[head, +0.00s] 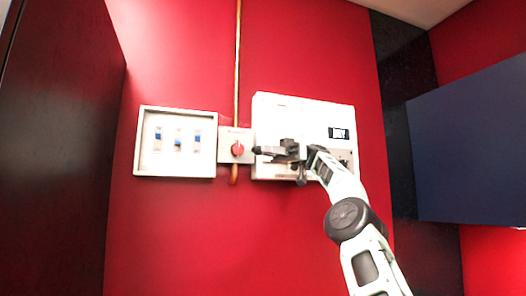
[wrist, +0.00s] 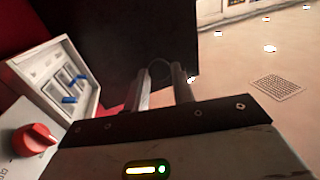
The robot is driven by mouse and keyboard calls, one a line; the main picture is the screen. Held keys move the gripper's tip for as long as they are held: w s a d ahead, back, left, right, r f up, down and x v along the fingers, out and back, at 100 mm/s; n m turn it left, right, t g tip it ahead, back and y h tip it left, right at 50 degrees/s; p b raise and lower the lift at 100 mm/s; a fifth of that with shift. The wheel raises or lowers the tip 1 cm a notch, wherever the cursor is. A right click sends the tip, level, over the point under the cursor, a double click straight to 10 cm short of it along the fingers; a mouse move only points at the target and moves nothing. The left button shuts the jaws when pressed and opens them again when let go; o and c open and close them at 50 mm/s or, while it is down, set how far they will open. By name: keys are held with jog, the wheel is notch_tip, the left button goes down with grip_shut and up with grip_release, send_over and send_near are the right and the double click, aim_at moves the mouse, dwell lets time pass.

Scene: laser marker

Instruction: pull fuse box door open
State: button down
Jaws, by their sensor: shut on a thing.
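The fuse box (head: 214,160), a shallow pale frame with several blue-marked switches inside, hangs on the red wall at left in the head view. It also shows at left in the wrist view (wrist: 91,106). I cannot clearly make out its door in either view. My gripper (head: 262,151) is right of the fuse box, its fingers pointing left. In the wrist view, my gripper (wrist: 163,82) has its fingers around a small dark, curved shape, which I cannot identify. The contact is too small and dark to see well.
A red rotary switch (head: 238,149) sits just right of the fuse box. A larger white box (head: 297,112) is on the wall behind my gripper. A copper pipe (head: 238,60) runs up the wall. A dark cabinet (head: 60,120) stands at far left.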

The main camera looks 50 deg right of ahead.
jog(key=c, duration=1.2)
grip_release()
jog(key=d+p, duration=0.3)
jog(key=p, duration=0.1)
jog(key=s+d+p, duration=0.1)
jog(key=d+p, duration=0.3)
jog(key=shift+s+d, duration=0.15)
jog(key=shift+s, duration=0.05)
